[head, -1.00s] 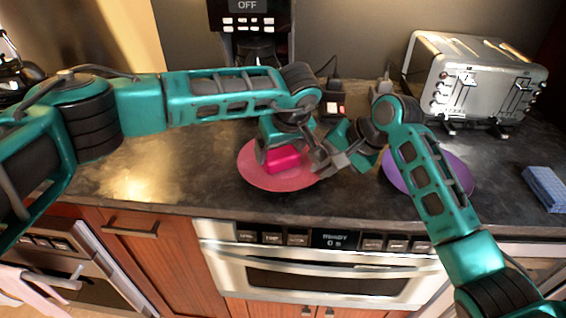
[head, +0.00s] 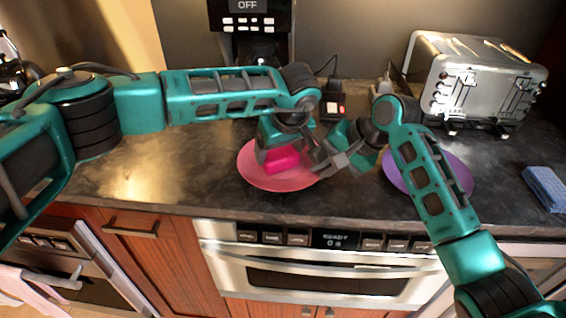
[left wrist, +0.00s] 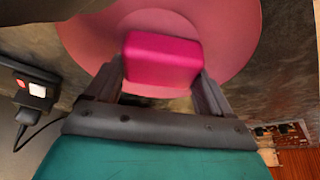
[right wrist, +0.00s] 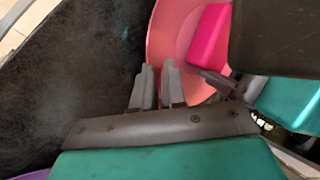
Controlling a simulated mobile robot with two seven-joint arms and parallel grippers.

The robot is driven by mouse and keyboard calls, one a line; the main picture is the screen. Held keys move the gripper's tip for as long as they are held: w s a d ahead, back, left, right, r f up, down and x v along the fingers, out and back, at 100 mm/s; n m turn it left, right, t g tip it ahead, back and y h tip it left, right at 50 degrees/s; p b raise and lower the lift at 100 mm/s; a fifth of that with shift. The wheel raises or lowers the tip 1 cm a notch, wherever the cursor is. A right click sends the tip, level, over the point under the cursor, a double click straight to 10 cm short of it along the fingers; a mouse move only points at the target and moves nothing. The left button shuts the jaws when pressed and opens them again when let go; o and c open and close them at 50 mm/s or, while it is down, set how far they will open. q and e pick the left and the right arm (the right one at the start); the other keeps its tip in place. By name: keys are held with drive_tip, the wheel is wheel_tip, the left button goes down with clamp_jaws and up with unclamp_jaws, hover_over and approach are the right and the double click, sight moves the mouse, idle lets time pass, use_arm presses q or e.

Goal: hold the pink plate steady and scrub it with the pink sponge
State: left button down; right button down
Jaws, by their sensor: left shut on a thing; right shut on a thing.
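The pink plate (head: 254,176) lies on the dark counter below the middle of the head view. The bright pink sponge (head: 283,159) is over the plate's inner surface, and it also shows in the left wrist view (left wrist: 161,62). My left gripper (head: 280,152) is shut on the sponge, a finger on each side. My right gripper (head: 322,166) is shut on the plate's right rim; in the right wrist view its two fingers (right wrist: 157,85) are close together at the rim. Whether the sponge touches the plate is hard to tell.
A purple plate (head: 458,172) lies to the right, partly behind my right arm. A blue sponge (head: 545,187) is at the far right. A silver toaster (head: 485,80) and a coffee maker (head: 250,28) stand at the back. The counter's left part is clear.

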use_arm(q)
drive_tip(key=shift+w+d+f, duration=0.15)
drive_tip(key=shift+w+d, duration=0.2)
drive_tip(key=shift+d, duration=0.35)
use_arm(e)
drive_tip(key=shift+s, duration=0.1)
use_arm(q)
drive_tip(key=shift+s+a, duration=0.45)
drive_tip(key=shift+a, duration=0.3)
use_arm(e)
drive_tip(key=shift+f, duration=0.1)
use_arm(q)
drive_tip(key=shift+w+d, duration=0.5)
drive_tip(key=shift+d, duration=0.3)
drive_tip(key=shift+r, duration=3.2)
drive_tip(key=shift+a, duration=4.55)
use_arm(e)
drive_tip(key=shift+f, duration=0.1)
